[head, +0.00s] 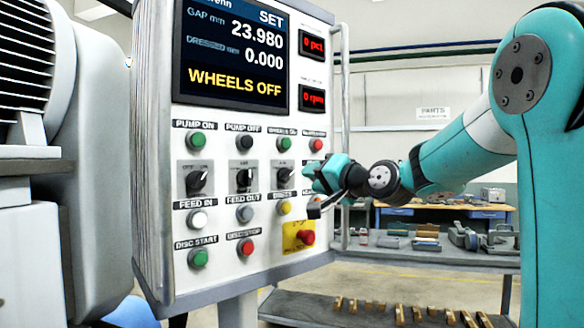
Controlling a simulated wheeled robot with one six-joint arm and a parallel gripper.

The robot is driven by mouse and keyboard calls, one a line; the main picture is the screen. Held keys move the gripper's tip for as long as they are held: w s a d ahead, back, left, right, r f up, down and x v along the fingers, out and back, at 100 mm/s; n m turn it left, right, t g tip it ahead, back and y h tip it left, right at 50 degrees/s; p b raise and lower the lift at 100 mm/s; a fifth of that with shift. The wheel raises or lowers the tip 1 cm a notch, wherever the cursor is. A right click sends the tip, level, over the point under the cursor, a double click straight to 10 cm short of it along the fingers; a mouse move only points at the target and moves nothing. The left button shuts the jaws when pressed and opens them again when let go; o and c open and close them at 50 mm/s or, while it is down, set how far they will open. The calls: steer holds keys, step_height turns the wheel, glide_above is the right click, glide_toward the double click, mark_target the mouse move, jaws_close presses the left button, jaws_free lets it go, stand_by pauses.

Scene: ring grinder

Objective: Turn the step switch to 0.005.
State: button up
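The control panel (223,264) carries a row of black rotary switches: a left one (197,181), a middle one (244,178) and a right one (284,175). Their scale markings are too small to read, so I cannot tell which is the step switch or whether 0.005 is set. My gripper (314,190) is at the panel's right edge, right of the right switch. It covers part of the panel there, and any further switch behind it is hidden. I see no object in it. Its finger gap is unclear from this angle.
The screen (233,50) reads SET, gap 23.980, dressed 0.000 and WHEELS OFF. Push buttons lie above and below the switches. A red emergency stop (306,237) on yellow is just below my gripper. A metal handle (345,120) runs along the panel's right edge. A bench (430,262) stands behind.

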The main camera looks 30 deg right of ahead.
mark_target(290, 176)
steer(key=w+p, duration=0.1)
steer(key=w, duration=0.1)
steer(key=w+p, duration=0.1)
steer(key=w, duration=0.2)
steer(key=w+p, duration=0.1)
steer(key=w, duration=0.2)
steer(key=shift+w+a, duration=0.2)
steer(key=shift+a, duration=0.15)
steer(key=shift+c, duration=0.2)
jaws_close()
